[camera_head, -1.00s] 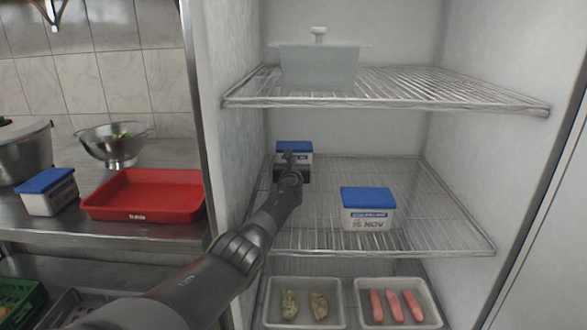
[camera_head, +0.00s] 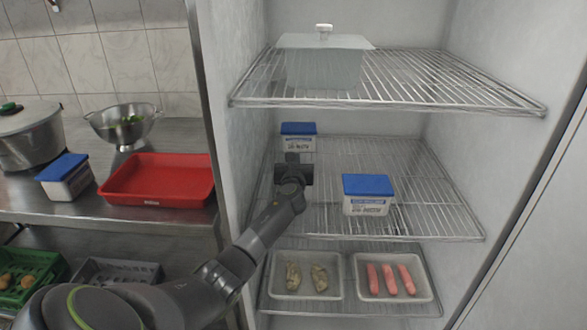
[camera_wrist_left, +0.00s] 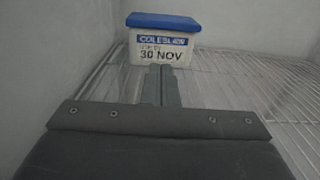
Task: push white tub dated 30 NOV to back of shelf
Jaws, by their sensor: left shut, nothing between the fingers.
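The white tub dated 30 NOV (camera_wrist_left: 163,45) has a blue lid and a coleslaw label facing me in the left wrist view. In the head view this tub (camera_head: 298,143) stands upright at the back left of the middle wire shelf (camera_head: 410,155), near the left wall. My left gripper (camera_head: 292,158) is shut and empty, with its fingertips (camera_wrist_left: 160,70) just in front of the tub's lower front. A small gap seems to lie between them. My right gripper is out of view.
Another blue-lidded white tub (camera_head: 367,196) stands on the same shelf to the right of my gripper. The upper shelf (camera_head: 440,90) carries a lidded container (camera_head: 322,65). Two food trays sit below. A red tray (camera_head: 160,178) lies on the counter outside at left.

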